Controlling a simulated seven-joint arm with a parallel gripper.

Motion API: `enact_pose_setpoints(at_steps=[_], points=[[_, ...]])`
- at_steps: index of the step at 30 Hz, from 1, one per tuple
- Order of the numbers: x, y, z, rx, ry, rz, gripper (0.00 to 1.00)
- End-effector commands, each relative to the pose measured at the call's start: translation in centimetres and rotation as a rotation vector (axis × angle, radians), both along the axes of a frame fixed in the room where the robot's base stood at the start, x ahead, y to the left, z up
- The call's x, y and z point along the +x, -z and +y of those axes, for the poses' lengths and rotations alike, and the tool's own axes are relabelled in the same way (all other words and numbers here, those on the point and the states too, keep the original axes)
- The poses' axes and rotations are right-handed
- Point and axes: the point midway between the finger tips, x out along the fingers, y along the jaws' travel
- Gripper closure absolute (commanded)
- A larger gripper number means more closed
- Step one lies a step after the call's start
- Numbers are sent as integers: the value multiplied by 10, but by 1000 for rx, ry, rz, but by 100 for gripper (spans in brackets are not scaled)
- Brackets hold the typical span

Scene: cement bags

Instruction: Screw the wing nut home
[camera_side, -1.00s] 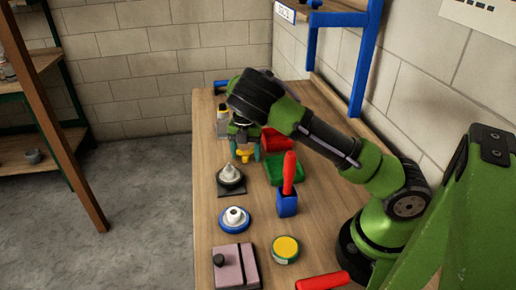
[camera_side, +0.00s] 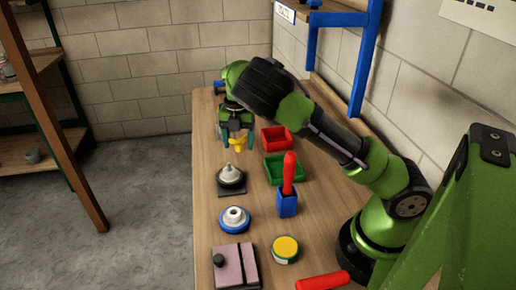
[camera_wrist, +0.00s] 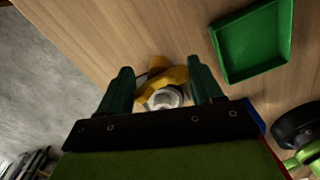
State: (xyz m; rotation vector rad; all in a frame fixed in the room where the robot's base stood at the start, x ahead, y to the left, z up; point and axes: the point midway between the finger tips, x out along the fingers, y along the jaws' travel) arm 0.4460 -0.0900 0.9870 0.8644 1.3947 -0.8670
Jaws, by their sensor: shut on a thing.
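The yellow wing nut (camera_side: 238,145) is held between the teal fingers of my gripper (camera_side: 237,138), which is shut on it. In the wrist view the wing nut (camera_wrist: 165,76) sits between the fingertips of my gripper (camera_wrist: 163,84). In the side view a pale, stepped post (camera_side: 230,172) stands on a black square base (camera_side: 233,189), below and nearer the camera than the nut. The nut looks apart from the post. A pale round part (camera_wrist: 165,98) shows partly behind the nut in the wrist view; I cannot tell whether it is the post.
A red bin (camera_side: 278,138), green tray (camera_side: 307,163) and blue holder (camera_side: 287,206) with a red handle stand to the right. A blue disc (camera_side: 227,226) with a white hub, a pink block (camera_side: 236,267) and a yellow-topped tin (camera_side: 285,247) are nearer on the wooden bench (camera_side: 207,180).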

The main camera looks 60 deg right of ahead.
Motion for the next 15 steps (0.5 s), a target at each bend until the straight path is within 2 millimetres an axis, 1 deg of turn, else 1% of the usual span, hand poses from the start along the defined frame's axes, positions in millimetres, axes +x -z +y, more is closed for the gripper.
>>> enact_pose_setpoints(at_steps=[1,2,3,5,6,8,10,12,15], points=[[4,-11,18,3,-48,-8,66],[4,-18,27,4,-97,-7,66],[3,-27,40,5,-168,-8,66],[-1,-42,60,5,-311,-9,66],[-5,-52,72,6,-421,-9,66],[-12,-63,83,5,-568,-6,66],[-18,-71,89,4,-706,-5,66],[-23,-75,90,2,-810,-3,66],[-28,-76,85,2,-902,-2,66]])
